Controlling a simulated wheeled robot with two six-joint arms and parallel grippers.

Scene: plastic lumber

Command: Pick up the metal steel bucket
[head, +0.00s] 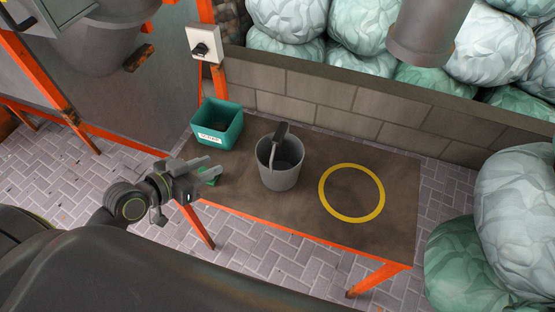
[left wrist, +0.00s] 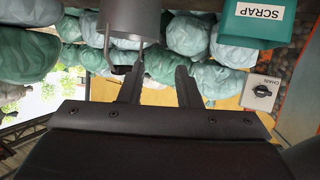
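The grey metal bucket (head: 279,176) stands upright on the dark table, near its middle. Its handle, with a dark grip, stands up above the rim. My left gripper (head: 214,171) is at the table's left edge, to the left of the bucket and apart from it, with its fingers pointing toward it. In the left wrist view the fingers (left wrist: 158,85) are spread with nothing between them. The bucket (left wrist: 140,20) shows there at the top, upside down and cut off by the frame, beyond the left-hand finger. My right gripper is in neither view.
A teal scrap bin (head: 217,133) stands on the table behind my left gripper. A yellow ring (head: 324,191) marks clear tabletop right of the bucket. A small green thing (head: 211,181) shows by the fingertips. A block wall (head: 330,98) runs behind; wrapped bales (head: 515,215) lie right.

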